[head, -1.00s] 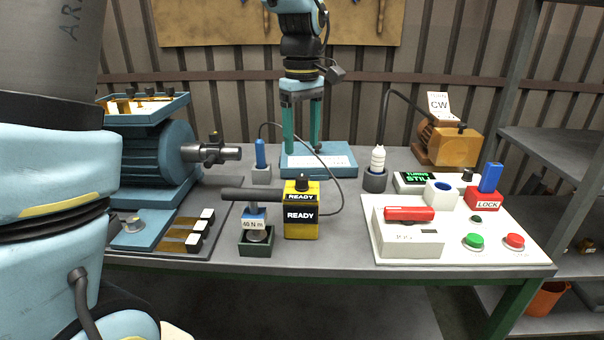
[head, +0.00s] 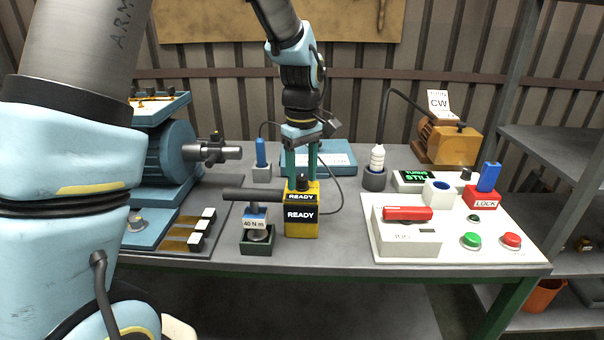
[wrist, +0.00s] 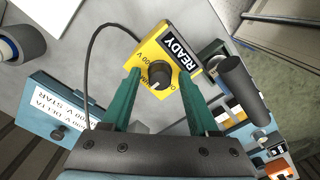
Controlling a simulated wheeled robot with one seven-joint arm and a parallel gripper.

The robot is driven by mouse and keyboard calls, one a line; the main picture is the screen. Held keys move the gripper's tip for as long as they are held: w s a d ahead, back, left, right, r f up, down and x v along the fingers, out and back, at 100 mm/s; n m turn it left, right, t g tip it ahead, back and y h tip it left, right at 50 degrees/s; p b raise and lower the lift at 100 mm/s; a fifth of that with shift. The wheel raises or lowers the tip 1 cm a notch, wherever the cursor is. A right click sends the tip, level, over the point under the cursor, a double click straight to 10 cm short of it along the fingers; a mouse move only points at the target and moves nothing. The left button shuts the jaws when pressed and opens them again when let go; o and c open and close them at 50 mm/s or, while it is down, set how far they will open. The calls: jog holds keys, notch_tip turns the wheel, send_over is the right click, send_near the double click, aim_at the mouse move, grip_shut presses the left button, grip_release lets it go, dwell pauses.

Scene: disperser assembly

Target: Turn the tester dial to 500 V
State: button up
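The yellow tester (head: 301,222) stands on the bench with "READY" on its labels. Its black dial (head: 303,183) is on top; in the wrist view the dial (wrist: 160,74) has a light pointer mark, and the printed voltage markings around it are partly covered and too small to read surely. My gripper (head: 302,171) points down just above the tester. Its two green fingers are open, one on each side of the dial, with gaps between fingers and dial in the wrist view. Whether the fingertips reach down to dial height is unclear.
A torque wrench marked 40 N m (head: 256,222) stands close left of the tester. A cable runs from the tester to the blue probe (head: 261,154). Behind is a blue terminal plate (head: 340,158). A white control panel (head: 450,252) lies right, with clear bench between.

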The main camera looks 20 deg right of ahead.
grip_shut()
jog(key=shift+m, duration=0.3)
dwell(0.3)
jog(key=m, duration=0.2)
jog(key=shift+m, duration=0.3)
jog(key=shift+m+p, duration=0.4)
jog(key=shift+m, duration=1.4)
jog(key=shift+o, duration=0.9)
grip_release()
